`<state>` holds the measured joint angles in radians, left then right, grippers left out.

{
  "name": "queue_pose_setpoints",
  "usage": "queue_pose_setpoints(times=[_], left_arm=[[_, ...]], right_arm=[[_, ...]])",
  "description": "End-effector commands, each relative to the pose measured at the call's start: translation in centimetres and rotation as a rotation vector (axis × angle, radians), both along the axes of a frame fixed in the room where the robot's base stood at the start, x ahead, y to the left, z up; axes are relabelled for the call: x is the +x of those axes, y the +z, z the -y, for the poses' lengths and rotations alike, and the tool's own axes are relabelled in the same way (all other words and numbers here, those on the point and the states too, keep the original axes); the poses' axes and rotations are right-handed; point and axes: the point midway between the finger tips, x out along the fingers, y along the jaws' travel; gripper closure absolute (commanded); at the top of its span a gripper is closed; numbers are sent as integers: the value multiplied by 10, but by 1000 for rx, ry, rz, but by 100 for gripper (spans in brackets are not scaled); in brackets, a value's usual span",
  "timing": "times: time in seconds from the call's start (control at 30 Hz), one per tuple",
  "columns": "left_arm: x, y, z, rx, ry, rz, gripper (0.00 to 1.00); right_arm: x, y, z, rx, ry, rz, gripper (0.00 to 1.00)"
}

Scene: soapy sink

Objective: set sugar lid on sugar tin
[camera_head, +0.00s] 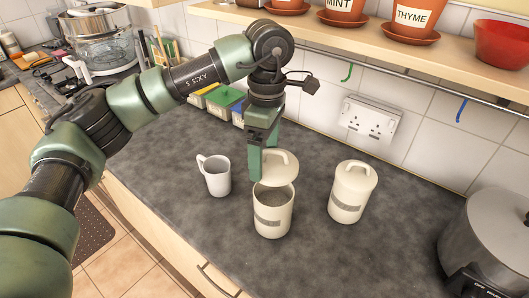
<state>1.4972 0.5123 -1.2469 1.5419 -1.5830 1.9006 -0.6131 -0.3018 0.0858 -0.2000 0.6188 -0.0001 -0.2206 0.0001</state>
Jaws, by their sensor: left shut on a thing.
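The sugar tin (272,222) is a cream canister with a grey label band, standing upright on the dark counter with its mouth open and its inside showing. The cream sugar lid (281,165), with an arched handle, is just above and behind the tin's rim, slightly tilted. My left gripper (258,165) comes down from above and is shut on the lid at its left side. The fingers hide part of the lid. I cannot tell whether the lid touches the rim. My right gripper is not in view.
A lidded cream canister (351,195) stands right of the tin, and a white mug (215,176) stands to its left. A large metal pot (487,240) is at the right edge. A shelf (440,62) with herb pots overhangs the back. The front counter is clear.

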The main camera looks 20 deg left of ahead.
Motion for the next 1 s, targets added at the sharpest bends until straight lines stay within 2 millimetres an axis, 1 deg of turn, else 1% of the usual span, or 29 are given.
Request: queue_pose_setpoints(times=[0.13, 0.27, 0.43, 0.7, 0.83, 1.0], left_arm=[[0, -5, 0, 0, -2, -4, 75], [0, -15, 0, 0, -2, -4, 75], [0, -31, 0, 0, -3, -4, 75], [0, -54, 0, 0, -3, -3, 75], [0, -58, 0, 0, -3, -3, 76], [0, -58, 0, 0, -3, -3, 76]], right_arm=[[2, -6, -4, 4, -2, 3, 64], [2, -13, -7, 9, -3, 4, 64], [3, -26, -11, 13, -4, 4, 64], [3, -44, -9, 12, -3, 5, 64], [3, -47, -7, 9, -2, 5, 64], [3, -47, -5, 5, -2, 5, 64]])
